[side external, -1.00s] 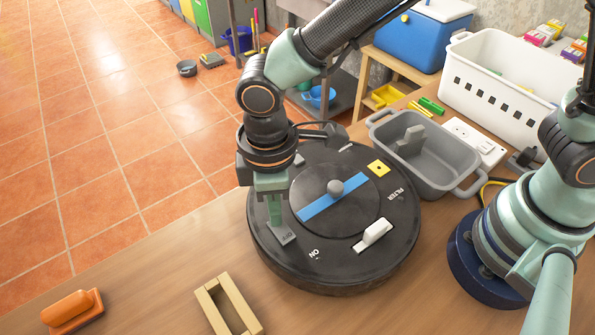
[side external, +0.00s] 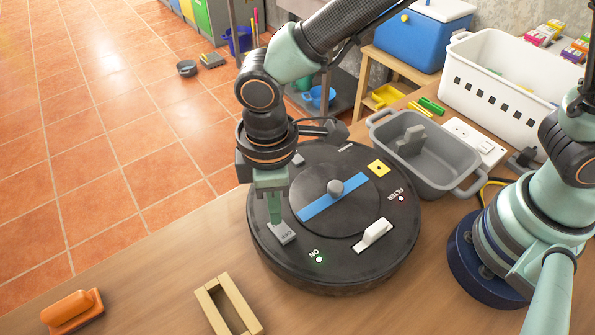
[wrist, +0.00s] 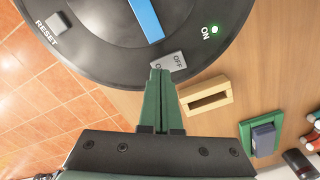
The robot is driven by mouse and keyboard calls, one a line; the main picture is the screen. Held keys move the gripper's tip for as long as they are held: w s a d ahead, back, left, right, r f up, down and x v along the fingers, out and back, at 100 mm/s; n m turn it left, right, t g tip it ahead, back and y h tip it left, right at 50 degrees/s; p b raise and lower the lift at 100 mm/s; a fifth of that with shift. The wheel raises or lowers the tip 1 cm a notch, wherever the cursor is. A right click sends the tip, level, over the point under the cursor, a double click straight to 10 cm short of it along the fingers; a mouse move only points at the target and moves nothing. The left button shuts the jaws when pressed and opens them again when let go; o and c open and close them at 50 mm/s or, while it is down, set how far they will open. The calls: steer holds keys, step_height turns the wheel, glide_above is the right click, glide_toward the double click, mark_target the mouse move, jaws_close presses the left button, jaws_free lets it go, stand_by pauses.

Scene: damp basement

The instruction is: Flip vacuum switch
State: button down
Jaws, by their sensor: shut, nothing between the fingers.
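The round black vacuum (side external: 335,265) lies on the wooden table, with a blue stripe and a grey knob on its lid. Its grey switch (side external: 283,233), marked OFF, sits at the near left of the lid; it also shows in the wrist view (wrist: 168,62). A green light (side external: 319,260) by the ON label is lit, and it shows bright in the wrist view (wrist: 214,29). My gripper (side external: 274,218) points down with its fingers shut and empty. Its tips are at the switch edge; in the wrist view (wrist: 160,72) they cover part of it. Contact is unclear.
A grey tub (side external: 425,165) and white basket (side external: 510,90) are behind right. A small wooden frame (side external: 228,305) and orange-handled block (side external: 72,312) lie in front, with bare table between them.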

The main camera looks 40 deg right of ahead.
steer(key=shift+r, duration=2.75)
steer(key=w+d+r+m+t+y, duration=0.1)
steer(key=w+d+r+m, duration=0.15)
steer(key=d, duration=0.45)
steer(key=w+d+r+m+t, duration=0.1)
steer(key=w+d+r+m, duration=0.2)
steer(key=d, duration=0.4)
steer(key=s+d+r+m+t, duration=0.1)
steer(key=d+r+m, duration=0.1)
steer(key=d, duration=0.5)
steer(key=s+d+r+m+t+h, duration=0.1)
steer(key=d+m, duration=0.3)
steer(key=d, duration=0.4)
steer(key=shift+s+r+t, duration=0.55)
steer(key=shift+s+t, duration=0.1)
steer(key=shift+t, duration=0.15)
